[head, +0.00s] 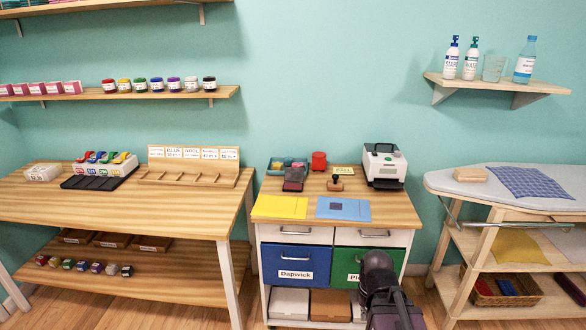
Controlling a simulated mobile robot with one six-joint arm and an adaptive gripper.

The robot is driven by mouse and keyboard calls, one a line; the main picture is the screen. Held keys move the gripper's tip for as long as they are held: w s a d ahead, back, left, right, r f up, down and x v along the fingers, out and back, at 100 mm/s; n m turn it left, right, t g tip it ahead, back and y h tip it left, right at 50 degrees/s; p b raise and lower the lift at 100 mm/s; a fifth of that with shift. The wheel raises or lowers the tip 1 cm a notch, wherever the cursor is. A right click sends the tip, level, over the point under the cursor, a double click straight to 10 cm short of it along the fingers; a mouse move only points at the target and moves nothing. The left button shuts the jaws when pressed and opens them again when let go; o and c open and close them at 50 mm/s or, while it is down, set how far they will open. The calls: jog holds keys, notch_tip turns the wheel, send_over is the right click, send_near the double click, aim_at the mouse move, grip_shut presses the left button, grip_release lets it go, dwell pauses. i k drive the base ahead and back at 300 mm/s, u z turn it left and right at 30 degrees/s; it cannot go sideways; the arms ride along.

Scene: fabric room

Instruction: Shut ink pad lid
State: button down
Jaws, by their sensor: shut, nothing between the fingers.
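A small dark ink pad (293,178) sits on the wooden top of the drawer cabinet, toward its back left. A dark upright part that looks like its raised lid stands behind a dull red lower part. It is small, so the exact lid angle is hard to tell. A dark arm link of mine rises at the lower middle, in front of the cabinet and well apart from the pad. I cannot make out my gripper's fingers in this view.
A teal tray (276,168) stands behind the pad and a red container (319,161) to its right. A wooden stamp (335,182) and a white machine (384,166) stand farther right. Yellow (280,206) and blue (343,208) sheets lie at the front of the cabinet top.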

aim_at(294, 173)
jog(key=z, duration=0.05)
jog(key=i, duration=0.9)
jog(key=u, duration=0.05)
